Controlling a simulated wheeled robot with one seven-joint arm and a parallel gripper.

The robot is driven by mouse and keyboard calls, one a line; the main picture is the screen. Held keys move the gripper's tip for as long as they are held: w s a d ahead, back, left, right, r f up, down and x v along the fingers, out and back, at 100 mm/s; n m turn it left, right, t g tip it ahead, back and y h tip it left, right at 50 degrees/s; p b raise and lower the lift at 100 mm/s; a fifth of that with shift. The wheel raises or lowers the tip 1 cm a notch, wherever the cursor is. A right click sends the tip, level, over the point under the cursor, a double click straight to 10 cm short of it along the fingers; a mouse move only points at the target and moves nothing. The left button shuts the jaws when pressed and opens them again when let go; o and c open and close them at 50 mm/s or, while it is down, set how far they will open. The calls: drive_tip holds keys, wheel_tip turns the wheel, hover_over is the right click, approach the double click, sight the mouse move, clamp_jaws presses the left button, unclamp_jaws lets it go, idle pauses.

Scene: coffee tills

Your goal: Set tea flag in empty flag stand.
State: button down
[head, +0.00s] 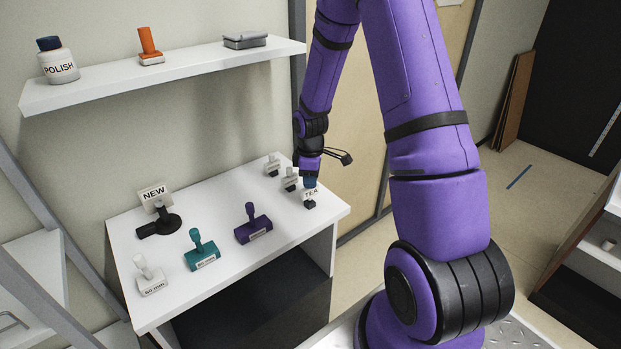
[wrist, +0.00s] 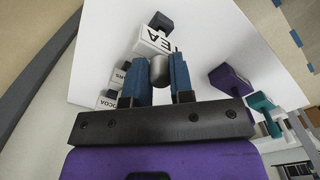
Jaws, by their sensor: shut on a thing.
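The tea flag (head: 310,194), a white block lettered TEA with a dark foot, is at the right end of the white table. In the wrist view the tea flag (wrist: 152,43) has a grey rounded knob between my blue fingers. My gripper (head: 309,182) points down and is shut on that knob. I cannot tell whether the foot touches the table. A black stand (head: 168,225) with a round part and a low block is at the table's left, with a white NEW sign (head: 154,193) at it. I cannot make out an empty socket there.
Two similar white flags (head: 290,180) (head: 272,163) stand close behind my gripper. White (head: 149,278), teal (head: 202,256) and purple (head: 254,230) stamps line the table's front side. A shelf (head: 180,75) hangs above. The table's middle is clear.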

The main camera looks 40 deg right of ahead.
drive_tip(key=shift+f, duration=1.1)
drive_tip(key=c, duration=0.9)
unclamp_jaws()
wheel_tip(320, 180, up, 11)
drive_tip(key=shift+f, duration=0.1)
